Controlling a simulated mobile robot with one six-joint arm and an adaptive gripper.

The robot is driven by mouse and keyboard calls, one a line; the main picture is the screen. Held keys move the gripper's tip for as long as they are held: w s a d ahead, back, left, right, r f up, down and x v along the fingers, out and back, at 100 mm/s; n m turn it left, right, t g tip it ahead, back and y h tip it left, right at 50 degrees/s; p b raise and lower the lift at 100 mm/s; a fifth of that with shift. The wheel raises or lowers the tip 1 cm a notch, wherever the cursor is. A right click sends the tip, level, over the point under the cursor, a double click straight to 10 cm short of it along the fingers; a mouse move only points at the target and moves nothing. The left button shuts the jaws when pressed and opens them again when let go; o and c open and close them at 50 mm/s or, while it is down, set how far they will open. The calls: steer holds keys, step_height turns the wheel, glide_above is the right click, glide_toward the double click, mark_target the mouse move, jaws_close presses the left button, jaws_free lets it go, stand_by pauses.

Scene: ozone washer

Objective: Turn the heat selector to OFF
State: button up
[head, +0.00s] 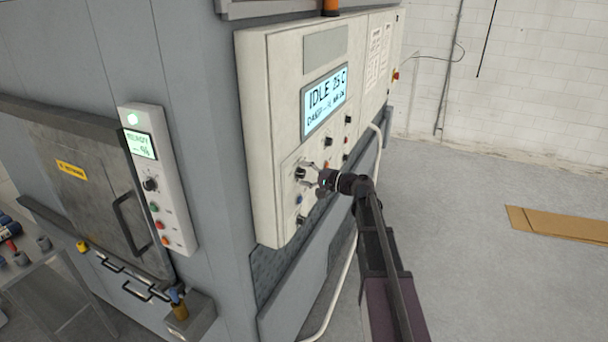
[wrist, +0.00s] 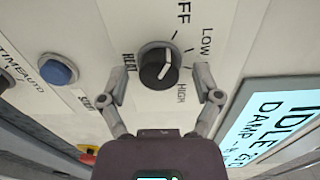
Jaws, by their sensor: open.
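The heat selector (wrist: 157,66) is a round black knob with a white pointer line, on the cream control panel. HEAT is printed on its left in the wrist view, OFF above, LOW at upper right and HIGH at lower right. I cannot tell exactly which mark the pointer meets. My gripper (wrist: 161,80) is open, with one finger on each side of the knob and visible gaps to it. In the head view my gripper (head: 309,176) is at the panel's lower left, by the same knob (head: 299,173).
A blue button (wrist: 58,69) lies left of the knob in the wrist view. The lit display (head: 324,101) reads IDLE 25 C. Other knobs and buttons sit to the right on the panel (head: 268,120). A pale rail (head: 346,275) runs below.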

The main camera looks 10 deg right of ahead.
steer(key=shift+s, duration=0.1)
steer(key=v, duration=1.2)
steer(key=shift+f, duration=0.1)
stand_by(0.4)
steer(key=s+a+f+n+g+h+b, duration=0.1)
steer(key=s+a+f+g+b, duration=0.1)
steer(key=a+f+b, duration=0.3)
steer(key=s+a+f+n+g+h+b, duration=0.1)
steer(key=s+a+f+g, duration=0.1)
steer(key=f, duration=0.6)
steer(key=s+a+f+n+g+h+b, duration=0.1)
steer(key=s+f+h+b, duration=0.3)
steer(key=f, duration=0.5)
steer(key=s+a+f+n+g+h+b, duration=0.1)
steer(key=s+f+n+g+h+b, duration=0.1)
steer(key=s+f+b, duration=0.5)
steer(key=s+a+f+n+g+h+b, duration=0.1)
steer(key=s+f+h+b, duration=0.4)
steer(key=f, duration=0.6)
steer(key=shift+s+f+n+g+h, duration=0.35)
steer(key=shift+s+n+g+h, duration=0.4)
steer(key=shift+s+g, duration=0.35)
steer(key=shift+w, duration=0.1)
steer(key=shift+c, duration=0.2)
